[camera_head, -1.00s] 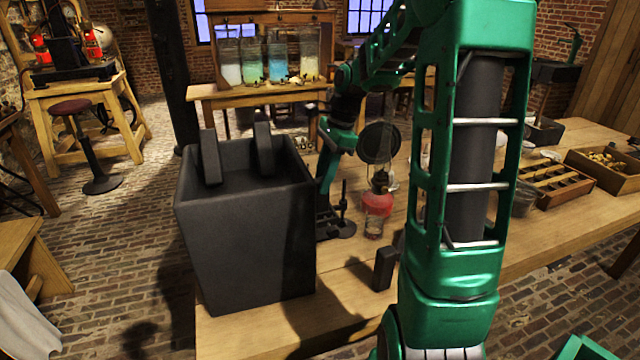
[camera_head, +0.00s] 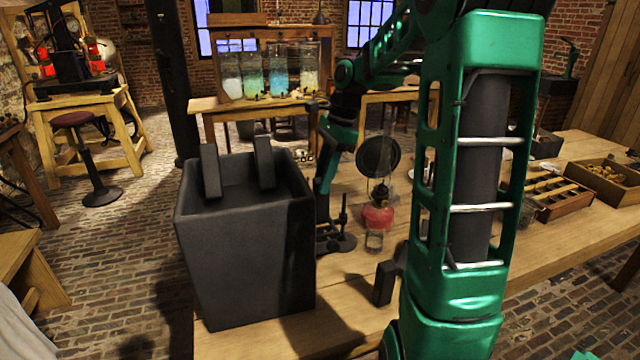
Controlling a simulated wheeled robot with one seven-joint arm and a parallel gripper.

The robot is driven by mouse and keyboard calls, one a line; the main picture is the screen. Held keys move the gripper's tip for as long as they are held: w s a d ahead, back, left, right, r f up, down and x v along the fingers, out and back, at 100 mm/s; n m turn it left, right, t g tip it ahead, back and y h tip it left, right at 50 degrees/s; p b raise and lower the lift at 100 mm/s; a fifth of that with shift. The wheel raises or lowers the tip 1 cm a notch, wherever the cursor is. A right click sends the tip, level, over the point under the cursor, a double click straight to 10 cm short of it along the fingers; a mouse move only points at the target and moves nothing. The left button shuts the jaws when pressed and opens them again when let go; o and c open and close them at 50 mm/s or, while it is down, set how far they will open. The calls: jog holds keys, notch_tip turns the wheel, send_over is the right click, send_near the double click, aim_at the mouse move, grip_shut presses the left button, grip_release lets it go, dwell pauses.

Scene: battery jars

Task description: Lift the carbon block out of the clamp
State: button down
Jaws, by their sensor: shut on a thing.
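My gripper (camera_head: 322,198) hangs from the green wrist, just behind the right side of a large dark box. Its fingertips are mostly hidden by that box and by shadow. It is shut on the carbon block, which is too dark and covered to make out clearly. A dark stand with a round base (camera_head: 340,243), which looks like the clamp, is on the table directly below and beside my gripper. Whether the block still touches the clamp cannot be seen.
The large open dark box (camera_head: 245,265), with two upright slabs inside, stands left of my gripper. A red lantern (camera_head: 377,216) stands close on the right. A small dark block (camera_head: 384,283) is near the front. Wooden trays (camera_head: 560,200) lie farther right.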

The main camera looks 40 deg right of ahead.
jog(key=shift+r, duration=1.1)
